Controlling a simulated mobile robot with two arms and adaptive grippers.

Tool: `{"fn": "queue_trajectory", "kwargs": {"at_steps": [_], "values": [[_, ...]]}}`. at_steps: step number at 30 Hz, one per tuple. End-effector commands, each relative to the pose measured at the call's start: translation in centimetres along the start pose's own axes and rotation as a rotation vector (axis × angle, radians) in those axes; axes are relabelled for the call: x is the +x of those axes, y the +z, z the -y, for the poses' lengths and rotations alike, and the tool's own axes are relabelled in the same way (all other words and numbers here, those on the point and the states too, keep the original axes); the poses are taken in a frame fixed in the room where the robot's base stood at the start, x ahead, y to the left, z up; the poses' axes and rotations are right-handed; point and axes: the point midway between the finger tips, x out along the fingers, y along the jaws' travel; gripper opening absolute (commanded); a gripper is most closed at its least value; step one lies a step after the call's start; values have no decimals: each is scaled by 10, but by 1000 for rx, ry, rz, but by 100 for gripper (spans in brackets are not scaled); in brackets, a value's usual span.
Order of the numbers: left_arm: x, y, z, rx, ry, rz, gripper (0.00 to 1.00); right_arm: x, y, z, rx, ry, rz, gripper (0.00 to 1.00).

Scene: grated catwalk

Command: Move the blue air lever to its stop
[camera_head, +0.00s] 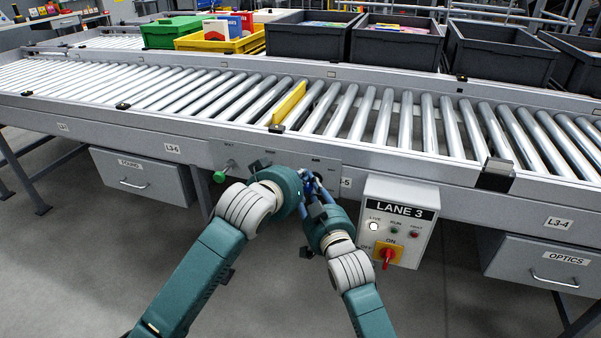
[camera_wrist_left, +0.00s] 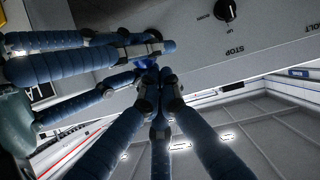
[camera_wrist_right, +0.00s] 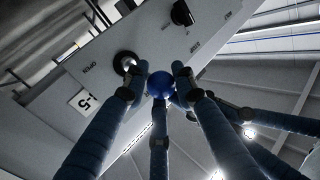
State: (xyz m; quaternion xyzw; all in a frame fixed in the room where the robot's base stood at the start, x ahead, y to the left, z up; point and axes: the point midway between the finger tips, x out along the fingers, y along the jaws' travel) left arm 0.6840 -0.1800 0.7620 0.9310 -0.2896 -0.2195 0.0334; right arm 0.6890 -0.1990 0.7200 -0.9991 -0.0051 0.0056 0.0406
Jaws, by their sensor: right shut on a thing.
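The blue air lever's round knob (camera_wrist_right: 159,84) shows in the right wrist view, beside a black round fitting on the grey panel marked OPEN. My right gripper (camera_wrist_right: 160,80) has its fingers closed around this knob. In the head view my right gripper (camera_head: 312,190) is below the panel's right end, and the lever is hidden by the fingers. My left gripper (camera_head: 303,178) is right beside it. In the left wrist view my left gripper's (camera_wrist_left: 160,82) fingertips are together with nothing visible between them, close to the right gripper's fingers. The lever's exact angle cannot be told.
A green-knobbed handle (camera_head: 219,176) sticks out to the left. A black rotary knob (camera_wrist_right: 182,13) is on the panel. The LANE 3 box (camera_head: 402,225) with a red switch (camera_head: 387,254) stands close on the right. The roller conveyor (camera_head: 250,100) runs above.

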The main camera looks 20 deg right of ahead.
Motion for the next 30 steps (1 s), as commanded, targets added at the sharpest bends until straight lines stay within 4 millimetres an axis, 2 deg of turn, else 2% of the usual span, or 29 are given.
{"fn": "queue_trajectory", "kwargs": {"at_steps": [1,2,4,20,23,30], "values": [[2,9,2,-2,-4,19,0,1,-13,0,-4,-1,-28,0],[2,9,2,-2,-5,20,0,1,-13,0,-4,-1,-28,30],[2,10,2,-2,-5,22,0,1,-13,0,-4,0,-28,44],[2,10,3,-1,-7,20,0,-3,-9,-4,-5,4,-21,44],[2,9,3,-1,-7,20,0,-14,-8,-2,-4,3,-19,44],[2,7,2,-1,-4,16,0,-65,-5,1,0,-1,-14,44]]}}
